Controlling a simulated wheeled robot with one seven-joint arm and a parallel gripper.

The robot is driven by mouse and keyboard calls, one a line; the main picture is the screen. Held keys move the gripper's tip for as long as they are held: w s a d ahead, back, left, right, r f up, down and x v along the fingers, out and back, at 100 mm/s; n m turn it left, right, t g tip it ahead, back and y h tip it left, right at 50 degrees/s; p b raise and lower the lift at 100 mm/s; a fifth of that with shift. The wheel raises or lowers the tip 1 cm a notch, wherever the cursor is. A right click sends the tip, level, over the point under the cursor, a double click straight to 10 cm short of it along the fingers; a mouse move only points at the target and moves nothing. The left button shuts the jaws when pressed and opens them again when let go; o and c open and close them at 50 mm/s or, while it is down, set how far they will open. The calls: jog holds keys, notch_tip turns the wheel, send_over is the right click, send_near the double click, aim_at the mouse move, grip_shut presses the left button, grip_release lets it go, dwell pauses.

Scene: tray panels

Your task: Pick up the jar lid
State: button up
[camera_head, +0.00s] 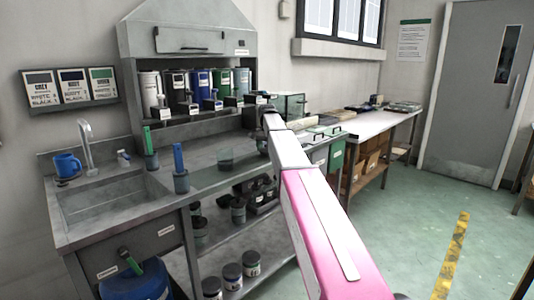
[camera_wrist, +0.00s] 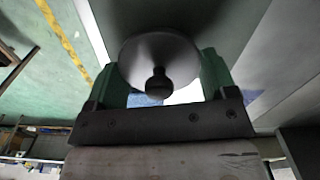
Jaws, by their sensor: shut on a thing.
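The jar lid (camera_wrist: 150,48) is a grey round disc with a dark knob, seen close up in the wrist view. My gripper (camera_wrist: 163,72) is shut on it, with a green finger at each side of the disc. The lid hides parts of the fingertips. In the head view my arm reaches over the bench, and its links hide the gripper and lid. A small clear glass vessel (camera_head: 225,160) stands on the bench, left of my arm. I cannot tell whether it is the lid's jar.
Coloured canisters (camera_head: 200,83) line the hood shelf. Green floor (camera_head: 420,220) is open at right.

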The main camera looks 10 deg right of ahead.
notch_tip(320, 180, up, 2)
jog(key=shift+w+r, duration=0.1)
jog(key=s+a+r+n, duration=0.1)
jog(key=s+a+r, duration=0.5)
jog(key=a, duration=0.4)
jog(key=s+a+r+n, duration=0.1)
jog(key=s+a+r, duration=0.5)
jog(key=a, duration=0.4)
notch_tip(320, 180, down, 6)
jog(key=shift+d, duration=0.15)
jog(key=shift+s+f, duration=0.1)
jog(key=shift+f, duration=0.1)
dwell(1.6)
jog(key=o, duration=0.8)
jog(key=shift+r, duration=0.1)
